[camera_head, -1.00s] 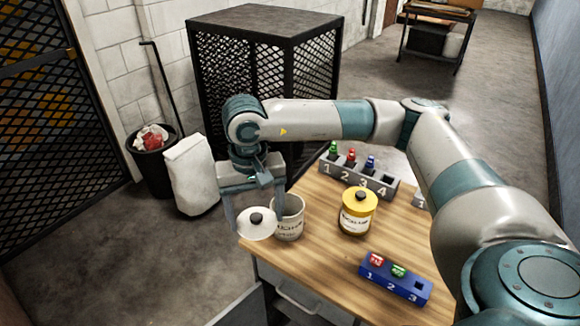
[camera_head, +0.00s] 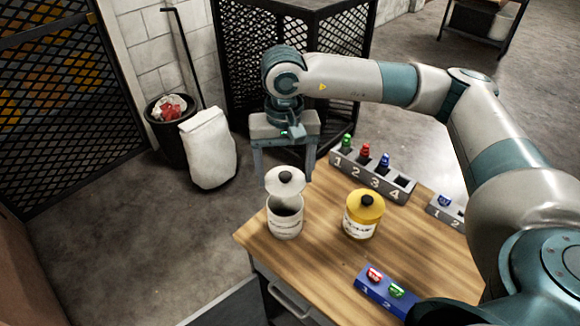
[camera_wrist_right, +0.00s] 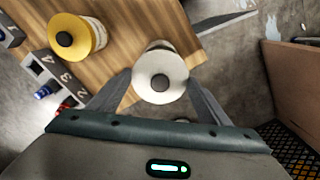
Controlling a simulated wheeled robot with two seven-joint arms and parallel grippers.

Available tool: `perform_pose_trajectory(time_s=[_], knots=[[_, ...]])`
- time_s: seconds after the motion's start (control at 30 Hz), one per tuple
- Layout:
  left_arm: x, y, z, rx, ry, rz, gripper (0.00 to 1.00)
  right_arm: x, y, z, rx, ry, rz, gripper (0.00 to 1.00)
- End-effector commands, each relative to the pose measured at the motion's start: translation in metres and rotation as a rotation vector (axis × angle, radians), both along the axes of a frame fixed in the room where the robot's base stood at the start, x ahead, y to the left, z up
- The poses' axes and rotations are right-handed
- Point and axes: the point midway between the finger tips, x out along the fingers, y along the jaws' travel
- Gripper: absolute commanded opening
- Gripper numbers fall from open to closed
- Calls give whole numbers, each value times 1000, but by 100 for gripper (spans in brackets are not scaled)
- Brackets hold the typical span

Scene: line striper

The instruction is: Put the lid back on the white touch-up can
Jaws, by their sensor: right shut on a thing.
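The white touch-up can (camera_head: 285,226) stands upright near the left corner of the wooden table, its dark open mouth partly visible. My right gripper (camera_head: 285,177) is shut on the white lid (camera_head: 273,183), which has a black knob. In the head view the lid is held above the can's back rim, apart from its seat. In the right wrist view, the lid (camera_wrist_right: 160,88) lies between the right fingers (camera_wrist_right: 160,75) and hides most of the can (camera_wrist_right: 160,46). My left gripper is in neither view.
A yellow can (camera_head: 361,222) with its own lid stands to the right of the white can. A grey numbered rack (camera_head: 372,178) is behind it and a blue rack (camera_head: 385,293) in front. The wood between the cans is clear. The table's left edge is close.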

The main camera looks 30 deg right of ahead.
Motion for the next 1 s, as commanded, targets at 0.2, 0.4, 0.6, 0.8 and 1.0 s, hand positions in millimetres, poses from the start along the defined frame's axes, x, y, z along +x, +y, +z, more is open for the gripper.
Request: perform_pose_trajectory(time_s=[0.2,0.4,0.6,0.8,1.0], knots=[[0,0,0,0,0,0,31,0,0,0,0,0,0,50],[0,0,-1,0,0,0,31,0,0,-3,0,1,0,50],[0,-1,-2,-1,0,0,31,0,0,-13,-1,1,0,50],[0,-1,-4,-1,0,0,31,-1,0,-28,0,2,-1,50],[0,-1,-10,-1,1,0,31,-1,0,-46,0,1,-1,50]])
